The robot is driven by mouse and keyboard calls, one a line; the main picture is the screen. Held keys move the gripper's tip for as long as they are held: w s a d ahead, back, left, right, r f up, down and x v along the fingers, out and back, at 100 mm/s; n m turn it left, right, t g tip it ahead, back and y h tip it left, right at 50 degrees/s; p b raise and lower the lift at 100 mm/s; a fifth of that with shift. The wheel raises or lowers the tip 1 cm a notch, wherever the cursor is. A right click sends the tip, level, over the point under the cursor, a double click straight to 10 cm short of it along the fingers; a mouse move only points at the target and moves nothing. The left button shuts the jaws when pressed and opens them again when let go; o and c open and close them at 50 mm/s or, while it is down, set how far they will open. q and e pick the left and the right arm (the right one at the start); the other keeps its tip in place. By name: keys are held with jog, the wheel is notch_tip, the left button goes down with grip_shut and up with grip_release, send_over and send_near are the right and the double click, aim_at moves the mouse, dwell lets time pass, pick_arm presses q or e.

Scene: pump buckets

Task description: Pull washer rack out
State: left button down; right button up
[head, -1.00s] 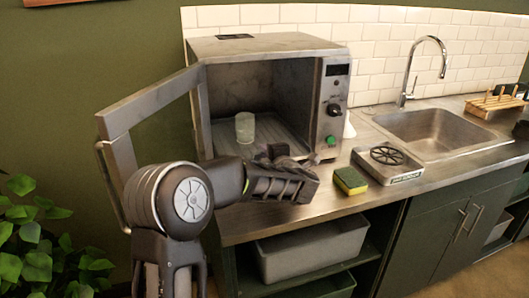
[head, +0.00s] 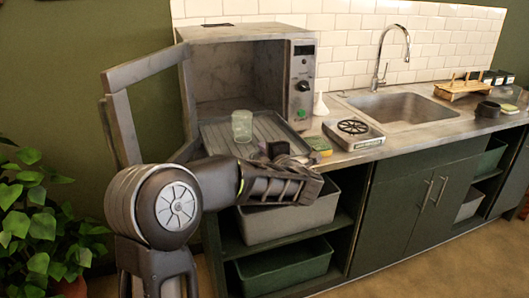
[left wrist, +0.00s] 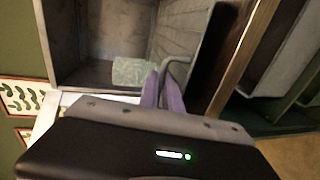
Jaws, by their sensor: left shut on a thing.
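The steel washer (head: 245,35) stands on the counter with its door (head: 120,110) swung open to the left. Its ribbed grey rack (head: 215,140) sticks out of the opening toward me, partly outside. A clear glass (head: 241,126) stands upright on the rack; it also shows in the left wrist view (left wrist: 133,72). My left gripper (head: 287,160) is at the rack's front edge. In the left wrist view its purple-tinted fingers (left wrist: 163,90) are closed on the rack's curved handle (left wrist: 183,62). The arm hides part of the rack's front. My right gripper is not in view.
The sponge (head: 320,145) and a grey square device (head: 353,134) lie on the counter right of the rack. The sink (head: 400,110) is farther right. Below are a grey bin (head: 290,222) and a green bin (head: 285,268). A plant (head: 40,220) stands at left.

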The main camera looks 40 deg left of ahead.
pick_arm(q)
jog(key=shift+d, duration=0.1)
jog(key=c, duration=1.8)
grip_release()
jog(key=v, duration=0.7)
jog(key=shift+s+d+b, duration=0.25)
jog(key=shift+b, duration=0.05)
